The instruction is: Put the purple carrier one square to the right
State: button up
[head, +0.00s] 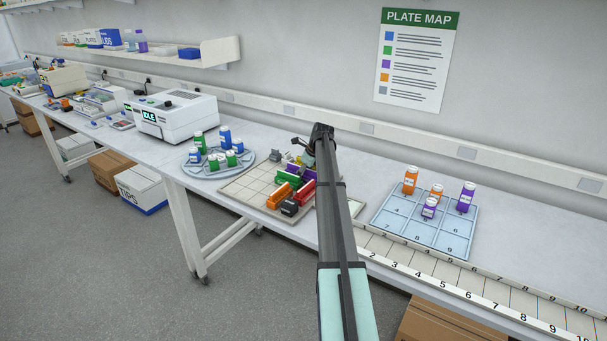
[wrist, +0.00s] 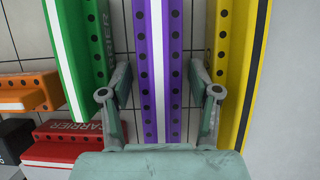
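The purple carrier (wrist: 157,60), with a white stripe and rows of dark dots, runs lengthwise in the wrist view. My gripper (wrist: 158,95) is open, one finger on each side of it, with gaps showing between fingers and carrier. A green carrier (wrist: 75,50) lies to its left and a yellow carrier (wrist: 238,60) to its right, both close to the fingers. In the head view the purple carrier (head: 294,169) is partly hidden, and my arm covers much of the gripper and the yellow carrier. The carriers stand on a gridded board (head: 243,189).
Orange (head: 278,196), red (head: 305,193) and black (head: 290,208) carriers stand on the board's near side. A round rack of bottles (head: 217,170) is to the left. A blue numbered tray (head: 400,228) with bottles is to the right. The board's left squares look free.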

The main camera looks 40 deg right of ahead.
jog(key=shift+r, duration=0.1)
jog(key=b+v, duration=0.2)
jog(key=v, duration=1)
jog(key=shift+r, duration=0.1)
jog(key=shift+w, duration=0.1)
